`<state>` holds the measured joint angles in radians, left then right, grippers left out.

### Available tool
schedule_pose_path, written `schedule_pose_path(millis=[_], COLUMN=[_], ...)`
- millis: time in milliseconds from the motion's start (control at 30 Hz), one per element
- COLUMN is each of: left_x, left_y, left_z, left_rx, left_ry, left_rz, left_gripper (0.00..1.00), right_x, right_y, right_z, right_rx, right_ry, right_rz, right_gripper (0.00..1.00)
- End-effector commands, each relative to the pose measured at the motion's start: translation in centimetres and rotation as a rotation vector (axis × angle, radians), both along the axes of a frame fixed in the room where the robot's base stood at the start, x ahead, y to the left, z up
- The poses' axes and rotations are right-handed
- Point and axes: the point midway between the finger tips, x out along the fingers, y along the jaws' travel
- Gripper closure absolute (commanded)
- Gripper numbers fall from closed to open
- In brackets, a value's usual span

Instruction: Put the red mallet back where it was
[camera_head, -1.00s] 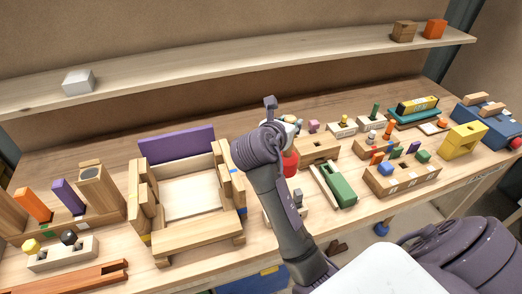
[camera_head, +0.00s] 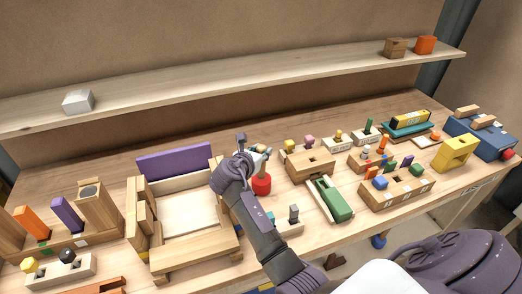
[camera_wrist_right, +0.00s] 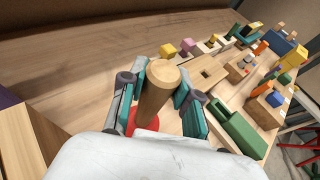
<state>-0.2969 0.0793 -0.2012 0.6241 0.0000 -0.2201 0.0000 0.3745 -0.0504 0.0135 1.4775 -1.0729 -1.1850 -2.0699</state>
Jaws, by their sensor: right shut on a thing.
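The red mallet has a red head (camera_head: 261,185) and a light wooden handle (camera_wrist_right: 156,92). My right gripper (camera_head: 262,153) is shut on the handle, with the teal finger pads on either side of it in the right wrist view. The mallet is upright with its head down, between the purple-backed wooden frame and the slotted wooden block. I cannot tell whether the head touches the table. In the right wrist view the red head (camera_wrist_right: 146,123) is partly hidden below the handle and fingers. My left gripper is not in view.
The wooden frame with a purple back (camera_head: 175,161) stands left of the mallet. The slotted wooden block (camera_head: 310,164) and a green block (camera_head: 332,198) stand right. A pale base with pegs (camera_head: 289,224) is in front, partly behind my arm. Bare table (camera_wrist_right: 75,70) lies behind.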

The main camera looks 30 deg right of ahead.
Motion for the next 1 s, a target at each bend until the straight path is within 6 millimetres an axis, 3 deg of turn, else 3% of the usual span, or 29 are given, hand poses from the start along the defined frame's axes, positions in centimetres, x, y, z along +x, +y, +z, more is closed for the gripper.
schedule_pose_path(millis=[267, 300, 400, 767, 1000], left_x=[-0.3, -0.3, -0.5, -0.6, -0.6], left_y=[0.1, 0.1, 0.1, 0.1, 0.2], left_z=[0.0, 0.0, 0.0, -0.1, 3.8], left_rx=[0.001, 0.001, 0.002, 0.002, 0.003], left_ry=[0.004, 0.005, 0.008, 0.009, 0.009], left_rz=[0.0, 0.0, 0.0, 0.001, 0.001], left_gripper=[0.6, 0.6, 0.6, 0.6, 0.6], right_x=[0.0, 0.0, 0.0, 0.0, -1.7], right_y=[0.0, 0.0, 0.0, 0.0, 2.7], right_z=[-0.1, -0.2, -0.2, 0.1, 2.1], right_rx=[-0.002, 0.0, 0.0, 0.001, 0.002], right_ry=[-0.001, 0.0, 0.0, -0.002, 0.003], right_rz=[0.0, 0.0, 0.0, -0.001, 0.002], right_gripper=[1.0, 0.62, 0.45, 0.44, 0.44])
